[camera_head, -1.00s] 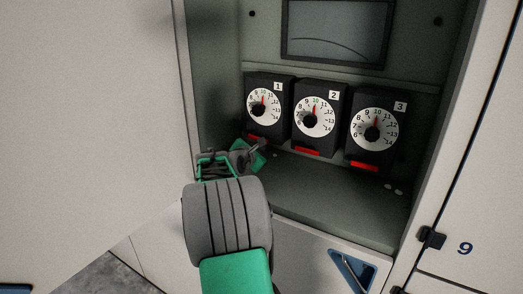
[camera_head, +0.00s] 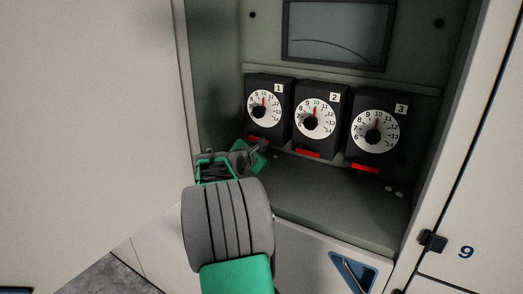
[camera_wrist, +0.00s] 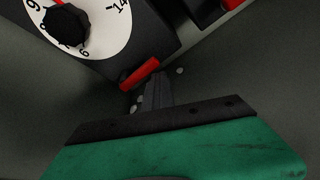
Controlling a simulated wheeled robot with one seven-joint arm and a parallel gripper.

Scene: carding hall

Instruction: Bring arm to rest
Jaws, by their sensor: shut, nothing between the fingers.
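My gripper (camera_head: 264,146) is inside the open cabinet, low in front of dial unit 1 (camera_head: 268,104). In the wrist view its dark fingers (camera_wrist: 157,90) are together with nothing between them. The fingertips are close to a red tab (camera_wrist: 140,73) below a white dial (camera_wrist: 92,25); I cannot tell whether they touch it. My arm is stretched forward from the bottom of the head view into the cabinet.
Dial units 2 (camera_head: 317,117) and 3 (camera_head: 376,131) stand to the right, under a dark gauge window (camera_head: 337,33). The cabinet shelf (camera_head: 330,196) is mostly bare.

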